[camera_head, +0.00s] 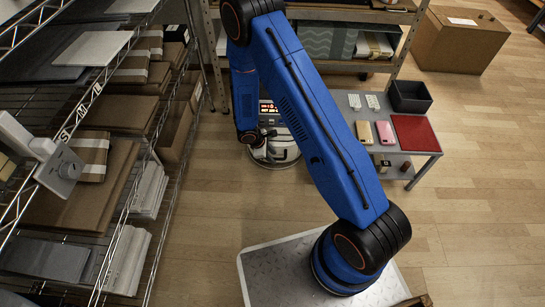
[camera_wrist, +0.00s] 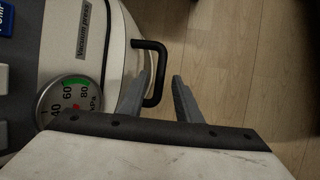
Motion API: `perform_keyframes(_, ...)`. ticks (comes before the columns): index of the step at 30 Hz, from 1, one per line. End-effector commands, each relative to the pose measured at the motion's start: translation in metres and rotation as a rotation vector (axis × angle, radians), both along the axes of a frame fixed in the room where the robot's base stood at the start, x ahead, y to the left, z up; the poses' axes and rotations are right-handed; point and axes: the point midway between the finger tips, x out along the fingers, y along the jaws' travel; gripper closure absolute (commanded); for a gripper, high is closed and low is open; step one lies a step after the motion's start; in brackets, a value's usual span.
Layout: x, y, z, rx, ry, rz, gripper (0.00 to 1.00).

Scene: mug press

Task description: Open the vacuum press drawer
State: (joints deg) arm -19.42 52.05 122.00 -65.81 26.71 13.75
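The vacuum press (camera_head: 278,151) is a rounded white machine with a dark panel, partly hidden behind my blue arm in the head view. In the wrist view the press body (camera_wrist: 112,50) fills the left side, with a "Vacuum press" label and a round pressure gauge (camera_wrist: 72,98). A black bent drawer handle (camera_wrist: 161,58) sticks out from its side. My gripper (camera_wrist: 161,76) is open, with its two grey fingers on either side of the handle's outer bar. A gap shows between bar and right finger; contact with the left finger is unclear. The drawer looks closed.
A grey side table (camera_head: 357,116) with phones, a red mat (camera_head: 414,133) and a black bin (camera_head: 409,96) stands right of the press. A wire shelf (camera_head: 160,120) with boxes stands left. Wooden floor between is clear.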

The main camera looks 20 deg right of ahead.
Motion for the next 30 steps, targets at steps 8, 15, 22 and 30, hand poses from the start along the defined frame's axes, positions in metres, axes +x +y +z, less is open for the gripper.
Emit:
perform_keyframes(8,0.0005,-0.003,-0.0071,0.0,0.0,0.0,0.69)
perform_keyframes(15,0.0005,-0.003,-0.0069,0.0,-0.001,0.0,0.91)
perform_keyframes(22,0.0006,-0.003,-0.0068,0.0,-0.001,0.0,1.0)
perform_keyframes(30,-0.0031,-0.0018,-0.0067,0.0,0.0,0.001,1.0)
